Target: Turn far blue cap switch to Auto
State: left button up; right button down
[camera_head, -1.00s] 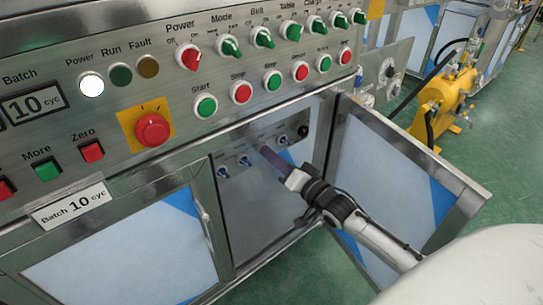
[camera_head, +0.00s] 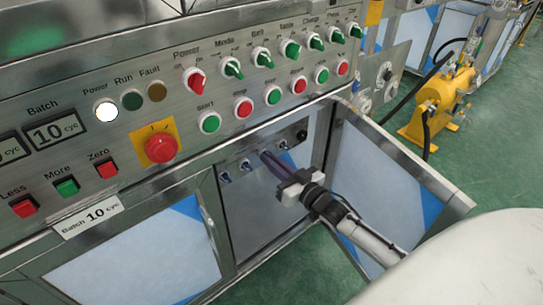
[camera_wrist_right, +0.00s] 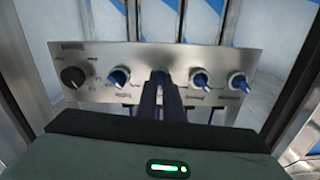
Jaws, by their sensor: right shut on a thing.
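A small metal panel (camera_head: 260,187) inside the open cabinet carries a row of blue cap switches and one black knob (camera_head: 302,132). Blue cap switches show at the panel's far end beside the knob (camera_head: 283,144) and at its near end (camera_head: 225,178). My right gripper (camera_head: 264,154) reaches the panel, shut on a blue cap switch between these; its fingers hide the cap. In the right wrist view the fingers (camera_wrist_right: 160,76) point straight at the panel, with one blue cap switch (camera_wrist_right: 118,76) on the left and two on the right. Labels are too small to read. My left gripper is not in view.
The open cabinet door (camera_head: 385,180) stands to the right of my right arm. Above is the sloped main panel (camera_head: 240,110) with a red emergency button (camera_head: 160,148) and several coloured knobs. A yellow machine (camera_head: 437,105) stands beyond on the green floor.

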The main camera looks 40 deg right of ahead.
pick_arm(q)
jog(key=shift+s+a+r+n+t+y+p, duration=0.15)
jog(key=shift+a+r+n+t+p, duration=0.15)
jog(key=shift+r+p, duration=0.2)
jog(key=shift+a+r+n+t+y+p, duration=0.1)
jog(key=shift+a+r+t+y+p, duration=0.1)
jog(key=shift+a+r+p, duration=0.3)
pick_arm(e)
jog(key=n, duration=1)
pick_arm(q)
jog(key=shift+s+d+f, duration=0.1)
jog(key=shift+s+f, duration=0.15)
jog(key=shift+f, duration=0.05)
pick_arm(e)
jog(key=shift+n, duration=0.3)
jog(key=c, duration=1.9)
grip_release()
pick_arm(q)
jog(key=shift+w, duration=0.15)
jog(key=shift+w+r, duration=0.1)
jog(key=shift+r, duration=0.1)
pick_arm(e)
jog(key=shift+s, duration=0.1)
